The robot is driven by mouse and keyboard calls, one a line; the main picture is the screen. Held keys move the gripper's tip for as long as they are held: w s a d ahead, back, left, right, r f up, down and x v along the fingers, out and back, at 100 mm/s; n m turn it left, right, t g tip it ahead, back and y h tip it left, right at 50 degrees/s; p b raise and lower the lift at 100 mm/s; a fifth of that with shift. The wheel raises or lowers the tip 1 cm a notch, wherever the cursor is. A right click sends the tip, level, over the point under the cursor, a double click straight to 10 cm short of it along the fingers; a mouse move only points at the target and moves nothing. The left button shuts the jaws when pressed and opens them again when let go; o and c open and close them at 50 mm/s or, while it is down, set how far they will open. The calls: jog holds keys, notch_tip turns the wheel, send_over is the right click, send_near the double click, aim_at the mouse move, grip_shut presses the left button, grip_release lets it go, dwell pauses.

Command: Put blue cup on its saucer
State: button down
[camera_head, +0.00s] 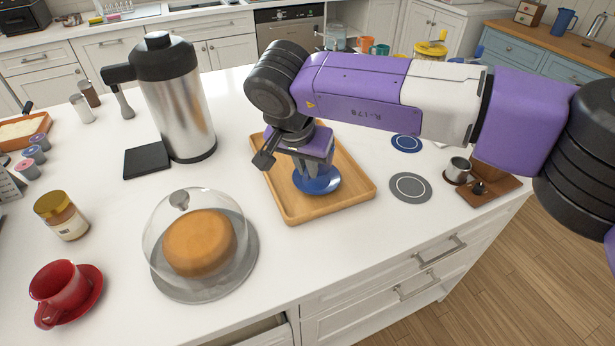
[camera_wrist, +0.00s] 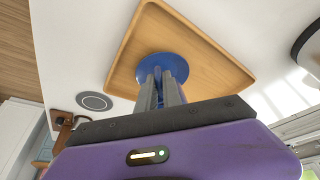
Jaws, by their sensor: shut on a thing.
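The blue saucer (camera_head: 330,187) lies on a square wooden tray (camera_head: 298,215) in the middle of the counter. It also shows in the wrist view (camera_wrist: 177,66), just beyond my fingertips. My gripper (camera_head: 312,172) points down over the saucer. In the wrist view my gripper (camera_wrist: 161,88) is shut on the blue cup (camera_wrist: 158,76), of which only a little shows between and beside the fingers. The cup is over the saucer; I cannot tell whether they touch.
A blue coaster (camera_head: 407,143) and a grey coaster (camera_head: 410,188) lie right of the tray. A steel flask (camera_head: 182,105) stands to the left. A glass-domed cake (camera_head: 200,245) is at front left, near a red cup (camera_head: 60,288).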

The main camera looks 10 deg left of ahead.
aim_at(307, 179)
jog(key=shift+f, duration=1.75)
jog(key=shift+f, duration=0.15)
jog(key=c, duration=1.5)
grip_release()
jog(key=v, duration=1.2)
jog(key=shift+r+b, duration=0.2)
jog(key=shift+b, duration=0.2)
